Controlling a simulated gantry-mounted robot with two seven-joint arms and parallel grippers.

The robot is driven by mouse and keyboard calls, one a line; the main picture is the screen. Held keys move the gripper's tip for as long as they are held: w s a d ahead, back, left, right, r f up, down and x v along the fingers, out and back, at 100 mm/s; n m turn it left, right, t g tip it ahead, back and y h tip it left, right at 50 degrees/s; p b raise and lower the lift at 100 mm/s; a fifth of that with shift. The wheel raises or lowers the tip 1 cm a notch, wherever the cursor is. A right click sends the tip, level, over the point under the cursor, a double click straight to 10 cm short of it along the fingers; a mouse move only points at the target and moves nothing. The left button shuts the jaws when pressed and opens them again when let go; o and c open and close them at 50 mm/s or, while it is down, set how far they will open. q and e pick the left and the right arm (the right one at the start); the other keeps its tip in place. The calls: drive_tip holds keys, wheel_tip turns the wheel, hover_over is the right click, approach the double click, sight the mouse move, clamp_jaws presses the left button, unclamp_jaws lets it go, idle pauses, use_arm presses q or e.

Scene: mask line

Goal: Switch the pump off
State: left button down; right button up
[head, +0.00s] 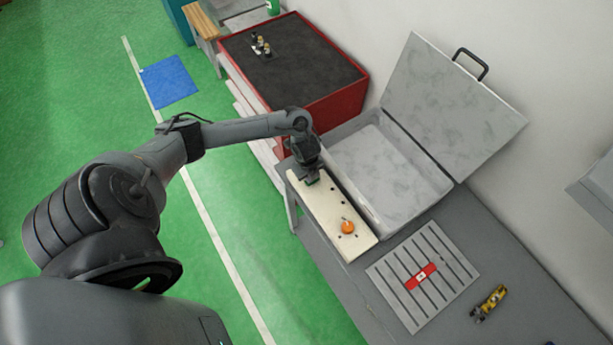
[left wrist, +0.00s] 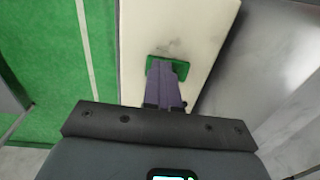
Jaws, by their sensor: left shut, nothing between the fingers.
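A cream control panel (head: 328,216) lies along the front of the open grey basin, with an orange knob (head: 347,227) near its right end. A small green piece (head: 313,182) sits near the panel's far left end, and it also shows in the left wrist view (left wrist: 181,68). My left gripper (head: 311,177) points down at this green piece, with its fingers shut and empty. In the left wrist view the fingertips (left wrist: 165,68) overlap the green piece; I cannot tell whether they touch it. The fingers hide part of it. My right gripper is not in view.
The basin (head: 385,170) has its lid (head: 440,105) raised at the back. A slatted grey rack (head: 425,275) with a red label (head: 421,276) and a yellow-black tool (head: 489,302) lie to the right. A red cabinet (head: 335,105) stands behind my left arm.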

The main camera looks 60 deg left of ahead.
sight(306, 182)
use_arm(q)
drive_tip(key=shift+w+a+f, duration=0.15)
drive_tip(key=shift+a+f, duration=0.05)
drive_tip(key=shift+f, duration=0.15)
drive_tip(key=shift+r+p, duration=0.45)
drive_tip(key=r+p, duration=0.4)
drive_tip(key=shift+s+d+r+p, duration=0.15)
drive_tip(key=shift+s+r+p, duration=0.1)
drive_tip(key=shift+p, duration=0.15)
wheel_tip(306, 182, up, 9)
drive_tip(key=s, duration=0.1)
drive_tip(key=shift+r, duration=0.15)
